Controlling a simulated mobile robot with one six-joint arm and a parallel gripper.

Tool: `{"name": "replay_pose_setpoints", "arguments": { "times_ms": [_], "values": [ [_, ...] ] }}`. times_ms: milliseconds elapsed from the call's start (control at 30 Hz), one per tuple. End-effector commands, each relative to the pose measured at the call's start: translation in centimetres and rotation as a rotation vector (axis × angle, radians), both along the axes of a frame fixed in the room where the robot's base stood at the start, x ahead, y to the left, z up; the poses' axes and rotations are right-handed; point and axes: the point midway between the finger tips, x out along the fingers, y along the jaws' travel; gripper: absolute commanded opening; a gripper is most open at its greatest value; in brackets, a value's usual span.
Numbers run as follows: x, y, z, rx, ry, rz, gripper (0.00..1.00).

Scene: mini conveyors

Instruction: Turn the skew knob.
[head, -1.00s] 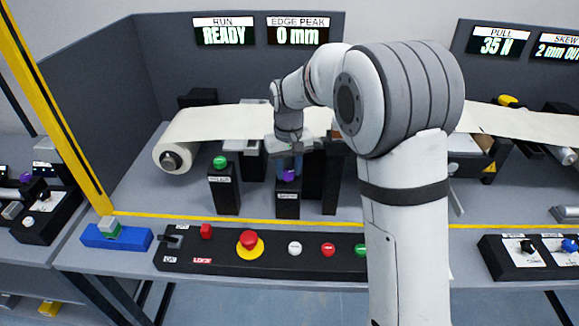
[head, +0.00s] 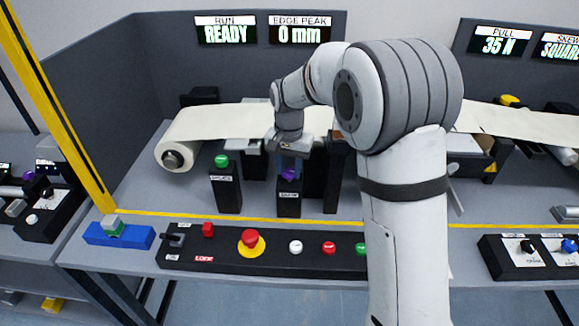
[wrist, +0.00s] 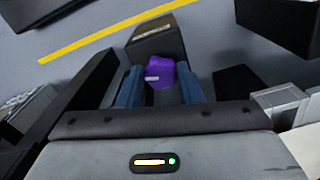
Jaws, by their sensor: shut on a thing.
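The purple skew knob (wrist: 174,72) sits on top of a short black post (head: 288,204) with a label on its front. A pale pointer mark shows on the knob in the wrist view. My gripper (head: 289,170) points down over the post, and its blue fingers (wrist: 160,80) stand on either side of the knob, shut on it. In the head view the fingers mostly hide the knob. The skew display (head: 560,45) at the top right reads "SQUARE", cut off by the picture edge.
A green knob (head: 221,160) tops a similar post just left. The white web (head: 225,120) runs behind from a roll. In front lie a yellow line and a black panel (head: 215,256) with a red emergency button (head: 250,239). Other displays read READY, 0 mm and 35 N.

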Motion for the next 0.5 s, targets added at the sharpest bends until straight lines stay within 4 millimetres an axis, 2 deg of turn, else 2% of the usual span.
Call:
{"name": "replay_pose_setpoints", "arguments": {
  "times_ms": [433, 467, 500],
  "values": [
    [0.09, 0.00, 0.09, 0.001, -0.003, -0.009, 0.10],
    [0.09, -0.01, 0.09, 0.001, -0.003, -0.009, 0.34],
    [0.10, -0.01, 0.09, 0.001, -0.003, -0.009, 0.37]
  ]
}}
